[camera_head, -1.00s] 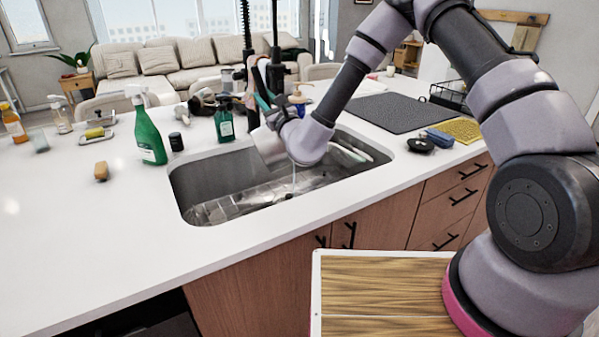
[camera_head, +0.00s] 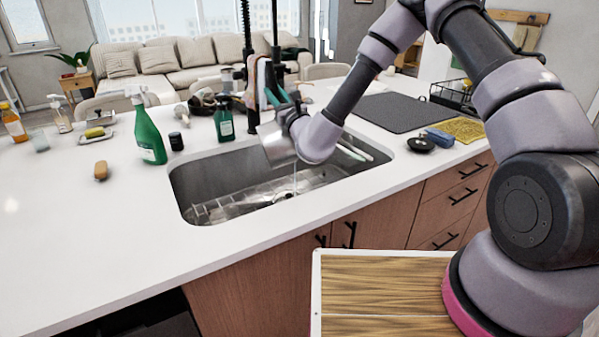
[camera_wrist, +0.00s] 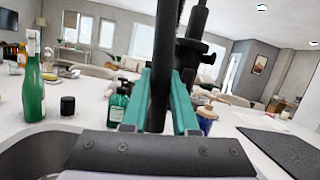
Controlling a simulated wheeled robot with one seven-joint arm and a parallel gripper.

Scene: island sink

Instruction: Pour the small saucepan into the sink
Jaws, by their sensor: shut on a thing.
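The small silver saucepan (camera_head: 277,144) hangs over the back part of the sink (camera_head: 178,185), partly hidden by my wrist. It looks steeply tilted; its inside is not visible. My gripper (camera_head: 283,103), with green fingers, is shut on its handle. In the wrist view the green fingers (camera_wrist: 166,100) close around a dark upright bar (camera_wrist: 164,60), which appears to be the handle. A thin pale streak drops into the sink below my wrist; I cannot tell if it is liquid.
A black faucet (camera_head: 247,50) stands close behind the saucepan. A green spray bottle (camera_head: 149,135) and a dark green soap bottle (camera_head: 224,120) stand behind the sink's left side. A dark mat (camera_head: 395,112) lies to the right.

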